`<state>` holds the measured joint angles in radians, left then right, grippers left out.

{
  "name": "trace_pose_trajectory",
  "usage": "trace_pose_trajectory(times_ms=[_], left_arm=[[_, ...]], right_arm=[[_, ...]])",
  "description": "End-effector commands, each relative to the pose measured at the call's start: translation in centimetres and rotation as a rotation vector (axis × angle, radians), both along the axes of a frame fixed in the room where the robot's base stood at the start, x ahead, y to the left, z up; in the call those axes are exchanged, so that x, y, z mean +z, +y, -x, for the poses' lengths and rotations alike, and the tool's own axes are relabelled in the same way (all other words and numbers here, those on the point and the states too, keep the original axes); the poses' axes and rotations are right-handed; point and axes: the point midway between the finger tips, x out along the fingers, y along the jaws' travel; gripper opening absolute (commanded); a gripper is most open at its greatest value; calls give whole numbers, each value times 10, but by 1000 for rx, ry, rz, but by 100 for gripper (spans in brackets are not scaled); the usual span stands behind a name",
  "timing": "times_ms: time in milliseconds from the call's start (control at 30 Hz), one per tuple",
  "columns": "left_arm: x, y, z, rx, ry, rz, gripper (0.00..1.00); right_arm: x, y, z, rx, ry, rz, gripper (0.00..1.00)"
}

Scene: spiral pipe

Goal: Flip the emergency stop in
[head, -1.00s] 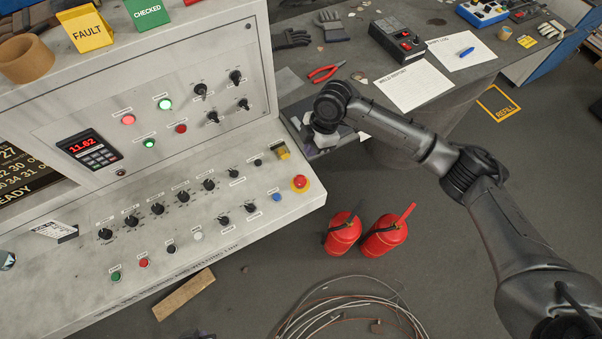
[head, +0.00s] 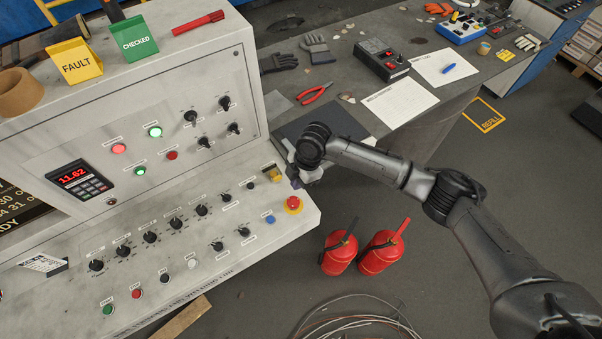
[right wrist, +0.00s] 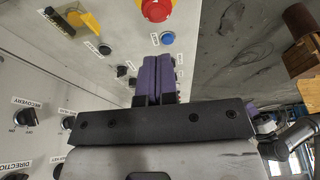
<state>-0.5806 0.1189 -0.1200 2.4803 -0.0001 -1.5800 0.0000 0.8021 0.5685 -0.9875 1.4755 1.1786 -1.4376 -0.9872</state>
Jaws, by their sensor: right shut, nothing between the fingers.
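The emergency stop is a red mushroom button (head: 293,203) on a yellow base, at the right end of the console's sloping panel. It also shows in the right wrist view (right wrist: 157,9), cut by the top edge. My right gripper (head: 297,183) is just behind the button in the head view, by the console's right edge. Its purple fingers (right wrist: 158,75) are together and empty, apart from the button in the right wrist view. The wrist hides part of the gripper in the head view. My left gripper is not in view.
A blue button (head: 270,219) and a yellow switch (head: 272,174) sit close to the emergency stop. Several black knobs line the panel. Two red fire extinguishers (head: 338,252) stand on the floor right of the console. A grey table (head: 345,62) with papers and tools is behind.

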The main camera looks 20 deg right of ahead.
Motion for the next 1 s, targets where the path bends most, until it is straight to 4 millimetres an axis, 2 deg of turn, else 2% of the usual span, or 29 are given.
trace_pose_trajectory(times_ms=[200,500,700,1000], left_arm=[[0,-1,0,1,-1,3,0],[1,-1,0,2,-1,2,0],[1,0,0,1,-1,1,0],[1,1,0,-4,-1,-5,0]], right_arm=[[-39,12,2,0,2,0,0],[-72,12,1,-2,0,1,0],[-80,12,1,-1,-1,1,0],[-81,12,1,-1,-1,1,0]])
